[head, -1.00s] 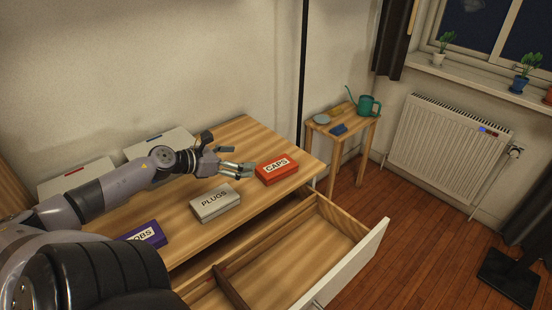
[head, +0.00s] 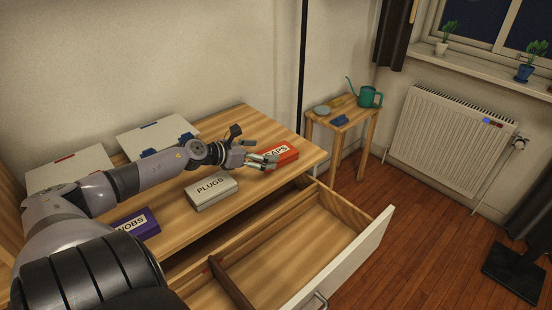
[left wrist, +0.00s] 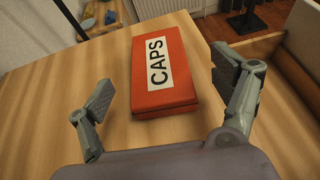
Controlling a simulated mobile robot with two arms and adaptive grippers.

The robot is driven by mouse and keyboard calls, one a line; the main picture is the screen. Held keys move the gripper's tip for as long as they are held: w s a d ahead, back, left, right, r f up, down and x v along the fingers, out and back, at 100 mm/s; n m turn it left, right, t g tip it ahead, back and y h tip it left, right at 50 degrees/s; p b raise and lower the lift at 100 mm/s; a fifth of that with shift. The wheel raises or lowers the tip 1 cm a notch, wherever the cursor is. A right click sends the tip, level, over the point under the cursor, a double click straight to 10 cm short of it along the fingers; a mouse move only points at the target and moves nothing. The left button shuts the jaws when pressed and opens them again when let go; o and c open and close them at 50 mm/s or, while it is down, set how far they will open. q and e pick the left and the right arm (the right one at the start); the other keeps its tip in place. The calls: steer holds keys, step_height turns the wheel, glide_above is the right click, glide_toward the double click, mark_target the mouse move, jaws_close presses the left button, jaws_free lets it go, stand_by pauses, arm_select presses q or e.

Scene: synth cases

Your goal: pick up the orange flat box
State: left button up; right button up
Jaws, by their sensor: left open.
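The orange flat box (head: 287,153), labelled CAPS, lies on the wooden tabletop near its right end. My left gripper (head: 268,160) is at the near left of the box and hides part of it and of its label in the head view. In the left wrist view the orange box (left wrist: 180,88) lies ahead, between the lines of the two fingers of my left gripper (left wrist: 165,105). The fingers are spread wide and hold nothing, with a gap on each side of the box. My right gripper does not show.
A grey PLUGS box (head: 211,192) and a purple box (head: 141,224) lie along the table's front. Two white cases (head: 158,134) stand at the back. An open drawer (head: 333,222) juts out below the front edge. A side table (head: 343,118) holds a green watering can (head: 369,97).

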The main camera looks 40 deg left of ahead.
mark_target(282, 150)
arm_select(q)
steer(key=shift+x, duration=1.8)
steer(key=shift+a+x, duration=0.1)
steer(key=shift+x, duration=1.2)
steer(key=shift+a+x, duration=0.15)
steer(key=shift+x, duration=1.15)
steer(key=shift+w+r, duration=0.1)
steer(key=shift+r, duration=0.05)
steer(key=shift+c, duration=0.3)
steer(key=c, duration=1.2)
steer(key=shift+c, duration=0.3)
steer(key=shift+r+p, duration=0.1)
steer(key=shift+p, duration=0.2)
